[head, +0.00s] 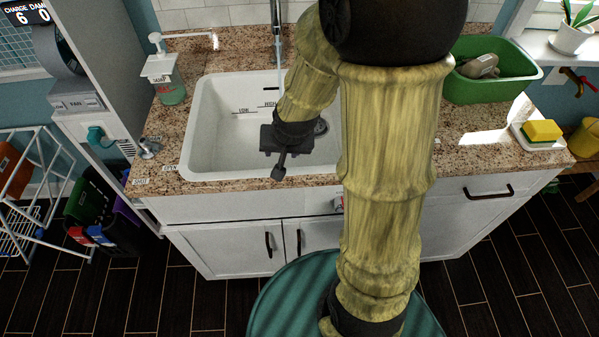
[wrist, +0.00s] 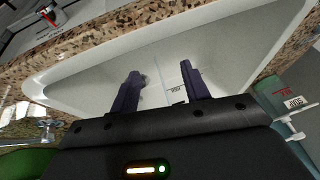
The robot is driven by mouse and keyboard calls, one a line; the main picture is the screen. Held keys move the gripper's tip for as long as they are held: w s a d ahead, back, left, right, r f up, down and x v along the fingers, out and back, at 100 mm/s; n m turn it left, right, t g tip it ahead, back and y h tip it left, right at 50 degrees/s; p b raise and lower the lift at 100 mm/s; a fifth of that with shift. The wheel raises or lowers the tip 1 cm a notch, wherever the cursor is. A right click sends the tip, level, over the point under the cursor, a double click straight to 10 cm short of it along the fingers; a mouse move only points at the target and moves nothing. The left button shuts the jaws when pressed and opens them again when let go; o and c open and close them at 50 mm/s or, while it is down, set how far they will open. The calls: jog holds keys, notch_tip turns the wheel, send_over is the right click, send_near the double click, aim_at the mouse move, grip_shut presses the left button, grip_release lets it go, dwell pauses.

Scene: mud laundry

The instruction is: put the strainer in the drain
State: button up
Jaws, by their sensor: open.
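The drain (head: 320,127) is a dark round spot in the floor of the white sink (head: 205,125), partly hidden by my gripper (head: 281,165). A small metallic piece (head: 148,148) on the left counter may be the strainer; it is too small to be sure. My gripper is over the front part of the basin, well to the right of that piece. In the wrist view my gripper (wrist: 161,76) has its two dark fingers apart with nothing between them. A grey round shape beside the left finger may be the drain. I cannot make out the strainer there.
A soap bottle (head: 171,85) stands at the back left. Water runs from the faucet (head: 277,20). A green tub (head: 492,84) and a yellow sponge (head: 541,130) on a white dish are at the right. The left front counter has some free room.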

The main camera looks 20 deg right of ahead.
jog(key=s+r+n+g, duration=0.2)
jog(key=s+n, duration=0.1)
jog(key=s, duration=0.6)
jog(key=shift+s+d+r+n, duration=0.15)
jog(key=shift+s+d+n, duration=0.1)
jog(key=shift+d+n, duration=0.15)
jog(key=shift+c, duration=1.1)
